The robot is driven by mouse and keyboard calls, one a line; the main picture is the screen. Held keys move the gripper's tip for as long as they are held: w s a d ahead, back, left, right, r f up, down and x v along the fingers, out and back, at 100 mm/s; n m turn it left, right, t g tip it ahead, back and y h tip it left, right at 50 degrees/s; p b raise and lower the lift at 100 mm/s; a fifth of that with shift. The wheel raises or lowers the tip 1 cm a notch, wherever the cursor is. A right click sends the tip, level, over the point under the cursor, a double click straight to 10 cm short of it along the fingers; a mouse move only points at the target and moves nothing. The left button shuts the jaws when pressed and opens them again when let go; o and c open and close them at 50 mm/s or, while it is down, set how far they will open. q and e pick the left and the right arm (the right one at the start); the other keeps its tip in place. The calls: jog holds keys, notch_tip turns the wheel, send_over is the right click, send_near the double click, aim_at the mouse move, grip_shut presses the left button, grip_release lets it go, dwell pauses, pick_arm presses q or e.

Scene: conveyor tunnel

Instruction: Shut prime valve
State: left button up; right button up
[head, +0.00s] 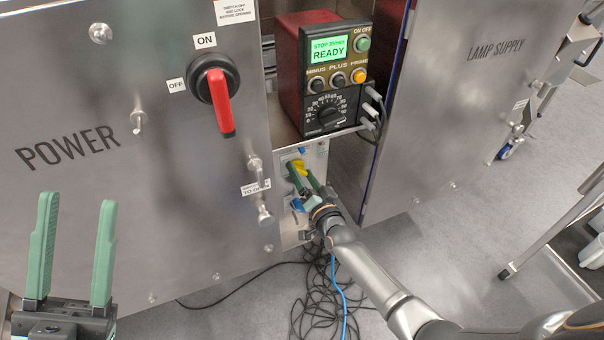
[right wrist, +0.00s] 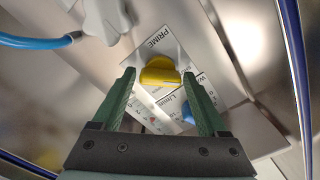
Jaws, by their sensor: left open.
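The prime valve is a yellow handle (right wrist: 160,72) on a white plate, with the word PRIME printed beside it in the right wrist view. It also shows as a small yellow shape (head: 299,167) below the control box in the head view. My right gripper (right wrist: 160,77) is open, with one green finger on each side of the yellow handle. Narrow gaps seem to show between fingers and handle; contact is hard to tell. My left gripper (head: 76,205) is open and empty in front of the POWER cabinet, far from the valve.
A blue handle (right wrist: 187,112) sits close to my right finger. The control box (head: 325,75) reads READY above the valve. A red switch handle (head: 222,103) is on the POWER cabinet. The LAMP SUPPLY door (head: 450,110) stands to the right. Loose cables (head: 318,300) lie on the floor.

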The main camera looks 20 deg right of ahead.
jog(key=shift+o, duration=1.1)
pick_arm(q)
jog(key=shift+r, duration=0.1)
pick_arm(e)
jog(key=shift+s, duration=0.1)
jog(key=shift+s+r, duration=0.1)
jog(key=shift+s, duration=0.2)
jog(key=s+p, duration=0.1)
jog(key=s, duration=0.1)
jog(key=s+p, duration=0.1)
jog(key=s, duration=0.1)
jog(key=shift+s+d, duration=0.2)
jog(key=shift+s, duration=0.1)
pick_arm(q)
jog(key=w+a+f+n+g+y+p, duration=0.1)
jog(key=w+f+n+y+p, duration=0.1)
jog(key=w+f+n+y, duration=0.3)
jog(key=shift+w+f+y, duration=0.45)
jog(key=shift+f+y, duration=0.5)
jog(key=shift+y, duration=0.25)
pick_arm(e)
send_near(301, 172)
jog(key=s, duration=0.3)
jog(key=shift+d+f, duration=0.2)
jog(key=shift+f, duration=0.05)
